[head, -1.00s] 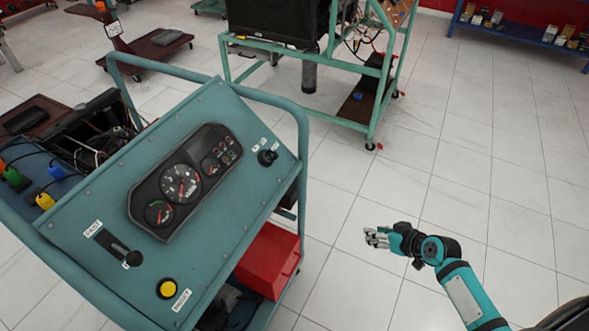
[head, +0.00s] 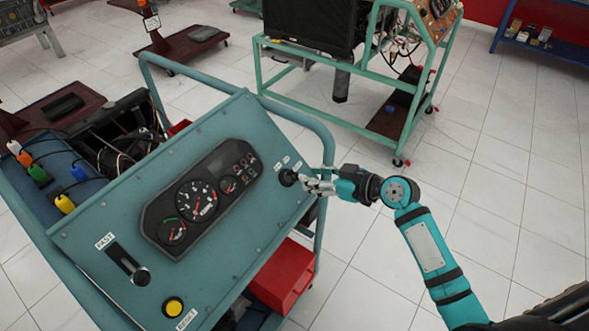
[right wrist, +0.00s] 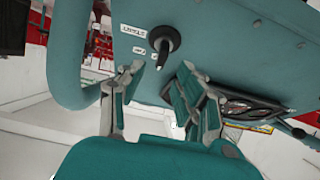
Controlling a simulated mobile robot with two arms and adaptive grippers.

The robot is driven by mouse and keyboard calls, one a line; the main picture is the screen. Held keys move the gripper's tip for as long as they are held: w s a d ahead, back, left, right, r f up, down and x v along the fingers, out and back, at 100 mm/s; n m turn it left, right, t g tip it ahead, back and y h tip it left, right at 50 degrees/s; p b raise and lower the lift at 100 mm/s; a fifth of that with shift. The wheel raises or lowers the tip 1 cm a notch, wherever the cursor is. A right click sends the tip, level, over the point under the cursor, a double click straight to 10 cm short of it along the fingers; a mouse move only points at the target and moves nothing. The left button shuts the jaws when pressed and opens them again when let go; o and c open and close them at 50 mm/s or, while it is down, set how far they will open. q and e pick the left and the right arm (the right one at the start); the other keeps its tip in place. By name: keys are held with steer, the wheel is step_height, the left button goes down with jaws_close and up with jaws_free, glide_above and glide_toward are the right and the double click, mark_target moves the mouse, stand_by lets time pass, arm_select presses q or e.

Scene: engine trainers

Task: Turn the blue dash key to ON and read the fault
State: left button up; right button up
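The dash key (head: 287,177) is a black switch at the upper right of the blue-green dash panel (head: 225,130). In the right wrist view the key (right wrist: 164,40) has a round black body and a narrow grip, with white labels beside it; one seems to read START. My right gripper (head: 318,184) is just right of the key. In the right wrist view its fingers (right wrist: 160,92) are apart with nothing between them, and the key lies beyond them. The instrument cluster (head: 203,197) has several gauges; no fault is readable. My left gripper is out of view.
A lever slot marked FAST (head: 127,262) and a yellow button (head: 173,307) are low on the panel. A green tube frame (head: 310,122) edges the stand. A red box (head: 284,276) sits below. Another engine stand (head: 398,163) is behind; floor at right is clear.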

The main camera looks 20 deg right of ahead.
mark_target(297, 174)
steer(key=p+x, duration=0.1)
steer(key=x, duration=0.5)
steer(key=shift+w+a+f, duration=0.15)
steer(key=shift+a, duration=0.05)
jaws_close()
